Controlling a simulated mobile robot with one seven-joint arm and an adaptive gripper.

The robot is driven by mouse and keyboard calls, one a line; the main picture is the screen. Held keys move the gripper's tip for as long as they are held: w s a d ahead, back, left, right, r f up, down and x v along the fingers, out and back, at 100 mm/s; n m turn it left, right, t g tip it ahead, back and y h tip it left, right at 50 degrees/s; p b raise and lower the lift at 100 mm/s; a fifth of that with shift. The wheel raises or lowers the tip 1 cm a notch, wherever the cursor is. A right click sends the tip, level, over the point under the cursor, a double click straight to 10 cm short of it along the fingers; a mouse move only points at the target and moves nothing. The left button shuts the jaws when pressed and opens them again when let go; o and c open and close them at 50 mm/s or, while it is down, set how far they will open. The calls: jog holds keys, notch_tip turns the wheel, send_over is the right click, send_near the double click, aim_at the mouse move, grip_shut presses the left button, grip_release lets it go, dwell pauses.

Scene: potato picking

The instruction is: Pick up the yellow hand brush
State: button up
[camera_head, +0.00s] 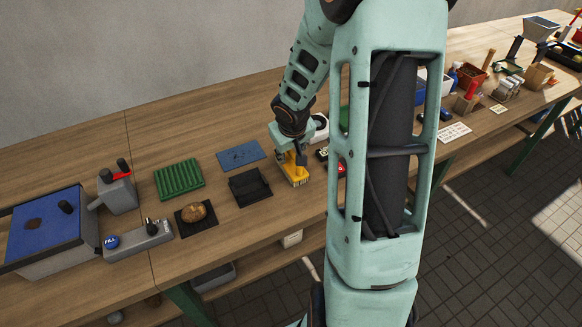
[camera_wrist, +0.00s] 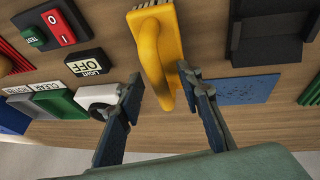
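The yellow hand brush (camera_head: 294,172) lies on the wooden workbench with its pale bristles toward the near edge. In the wrist view the brush (camera_wrist: 160,50) runs from the top edge down to its handle end. My gripper (camera_head: 299,157) is at the brush's handle in the head view and covers part of it. In the wrist view my gripper (camera_wrist: 161,80) is open, with one dark finger on each side of the handle. The left finger is apart from the handle. The right fingertip is very close to it, and I cannot tell whether it touches.
A black tray (camera_head: 249,187) and a blue mat (camera_head: 241,155) lie left of the brush. Bare wood surrounds the handle.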

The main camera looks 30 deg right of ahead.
jog(key=shift+c, duration=0.5)
grip_shut()
jog(key=shift+r+p, duration=0.85)
notch_tip(320, 180, up, 2)
jog(key=shift+r+p, duration=0.1)
jog(key=shift+p, duration=0.85)
jog(key=s+a+r+p, duration=0.3)
jog(key=s+a+r, duration=0.6)
jog(key=s, duration=0.1)
jog(key=shift+a, duration=0.25)
jog(key=c, duration=0.7)
grip_release()
jog(key=shift+s, duration=0.1)
grip_shut()
